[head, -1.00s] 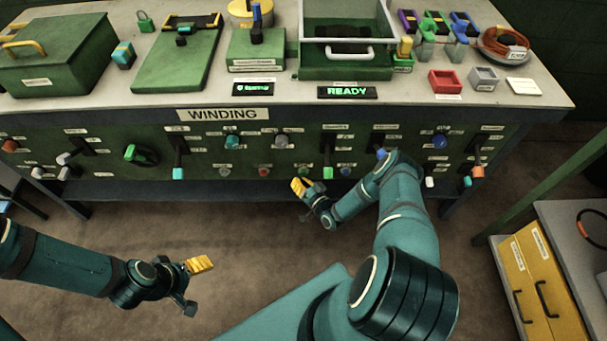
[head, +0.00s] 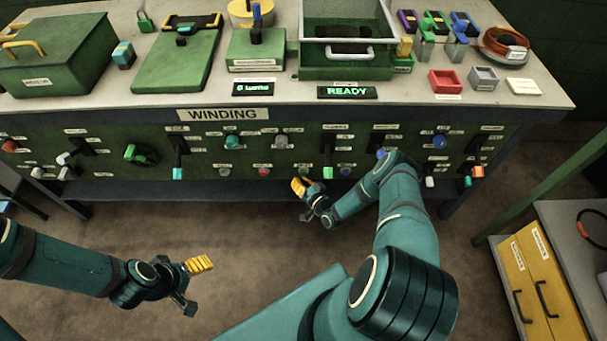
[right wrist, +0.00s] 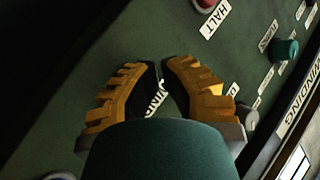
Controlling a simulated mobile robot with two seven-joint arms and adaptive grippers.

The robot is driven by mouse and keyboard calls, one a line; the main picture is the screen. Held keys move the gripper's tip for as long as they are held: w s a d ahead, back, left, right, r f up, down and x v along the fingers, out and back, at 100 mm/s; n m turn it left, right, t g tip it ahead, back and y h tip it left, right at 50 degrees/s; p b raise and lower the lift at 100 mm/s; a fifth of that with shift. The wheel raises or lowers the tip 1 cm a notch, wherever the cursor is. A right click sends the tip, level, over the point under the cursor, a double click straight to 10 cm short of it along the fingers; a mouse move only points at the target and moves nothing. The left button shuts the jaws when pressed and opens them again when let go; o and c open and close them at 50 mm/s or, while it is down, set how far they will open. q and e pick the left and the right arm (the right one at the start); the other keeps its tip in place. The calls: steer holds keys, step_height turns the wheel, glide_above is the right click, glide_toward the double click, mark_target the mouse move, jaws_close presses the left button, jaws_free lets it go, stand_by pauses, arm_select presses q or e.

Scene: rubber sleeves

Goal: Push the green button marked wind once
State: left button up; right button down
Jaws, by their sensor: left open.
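The green button (head: 304,169) is a small round one on the bench's front panel, in a row with a red button (head: 264,171). My right gripper (head: 299,186) is just below and in front of it, its yellow fingers pointing at the panel. In the right wrist view, part of a label ending in WIND (right wrist: 157,98) shows between the fingers (right wrist: 162,75); the button itself is hidden there. I cannot tell whether the fingers touch it. My left gripper (head: 200,264) is open and empty, low over the floor at left.
A lever with a green tip (head: 328,173) hangs close right of the right gripper. A red button beside a HALT label (right wrist: 215,20) shows in the right wrist view. A display (head: 347,92) reads READY. Several knobs and levers line the panel. The floor in front is clear.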

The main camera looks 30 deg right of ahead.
steer(key=shift+w+d, duration=0.15)
steer(key=shift+w, duration=0.1)
